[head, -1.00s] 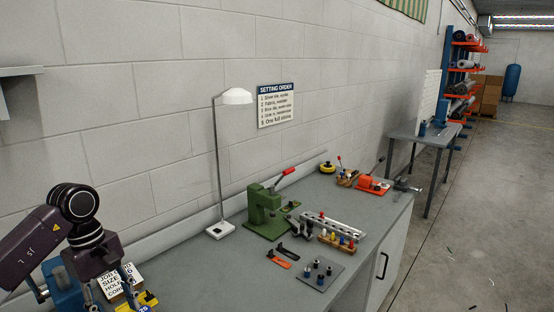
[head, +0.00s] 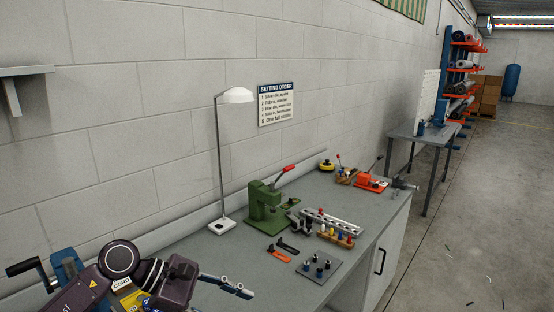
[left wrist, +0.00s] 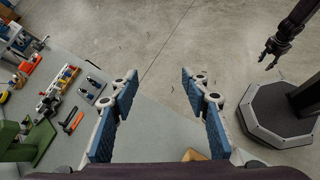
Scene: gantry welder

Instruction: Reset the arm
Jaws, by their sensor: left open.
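My left arm comes in at the bottom left of the head view. Its gripper (head: 228,286) points right over the near part of the bench, and in the left wrist view the fingers of this gripper (left wrist: 160,88) are wide apart with nothing between them. Below them are the bench edge and the floor. My right gripper (left wrist: 272,52) hangs over the floor at the top right of the left wrist view, too small to tell whether it is open. On the bench, a green press (head: 265,208) with a red-tipped lever stands beyond my left gripper.
The grey bench (head: 215,258) runs along a block wall. It bears a white lamp (head: 222,227), a plate of small dies (head: 318,267), a metal rack (head: 330,221) and an orange press (head: 371,183).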

